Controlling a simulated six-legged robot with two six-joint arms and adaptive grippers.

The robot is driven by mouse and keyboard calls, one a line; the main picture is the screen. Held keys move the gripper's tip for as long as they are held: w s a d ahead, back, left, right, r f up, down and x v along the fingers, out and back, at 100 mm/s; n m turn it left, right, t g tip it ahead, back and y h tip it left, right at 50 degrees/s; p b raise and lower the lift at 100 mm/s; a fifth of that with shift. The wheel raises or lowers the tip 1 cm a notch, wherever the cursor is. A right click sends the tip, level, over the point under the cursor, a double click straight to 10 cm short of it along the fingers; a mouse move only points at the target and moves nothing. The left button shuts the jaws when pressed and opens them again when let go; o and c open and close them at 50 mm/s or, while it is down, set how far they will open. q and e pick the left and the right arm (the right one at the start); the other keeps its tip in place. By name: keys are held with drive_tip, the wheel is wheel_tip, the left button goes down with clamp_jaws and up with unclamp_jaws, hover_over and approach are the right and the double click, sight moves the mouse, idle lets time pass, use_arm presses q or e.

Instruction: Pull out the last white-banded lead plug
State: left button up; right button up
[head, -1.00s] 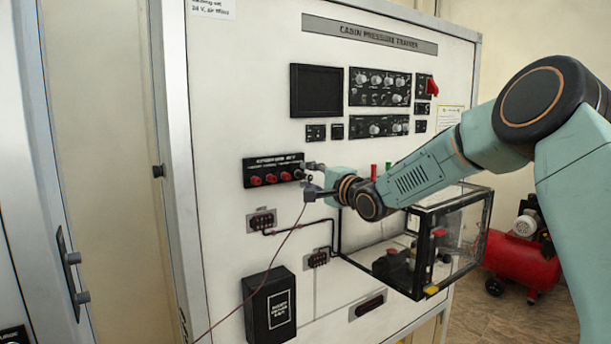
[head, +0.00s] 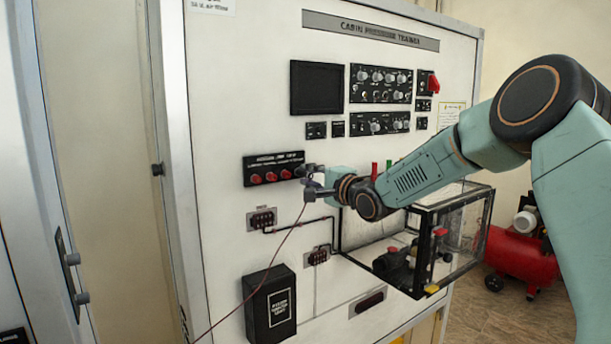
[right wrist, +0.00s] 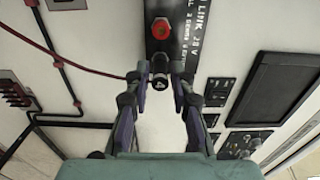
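A dark lead plug (right wrist: 159,78) with a small white mark on its near end stands at the end of the black link panel (head: 262,164), in the right wrist view. My right gripper (right wrist: 160,70) has one finger on each side of it, drawn in close; whether the pads touch it is too small to tell. In the head view, my right gripper (head: 312,181) is at the panel's right end and hides the plug. A thin reddish lead (head: 270,258) runs from there down to the left. My left gripper is not in view.
Red caps (head: 270,177) line the panel left of my right gripper; one red cap (right wrist: 161,28) shows beyond the plug. Below are sockets with black piping (head: 290,228) and a black box (head: 269,304). A clear-walled case (head: 462,235) juts out under my right arm.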

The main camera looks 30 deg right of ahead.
sight(311, 176)
clamp_jaws()
drive_tip(key=shift+s, duration=0.15)
drive_tip(key=shift+s+r+p, duration=0.15)
drive_tip(key=shift+s+p, duration=0.15)
drive_tip(key=shift+s, duration=0.95)
drive_tip(key=shift+s+d, duration=0.1)
drive_tip(key=shift+s, duration=0.1)
drive_tip(key=shift+s+p, duration=0.5)
drive_tip(key=shift+s, duration=0.45)
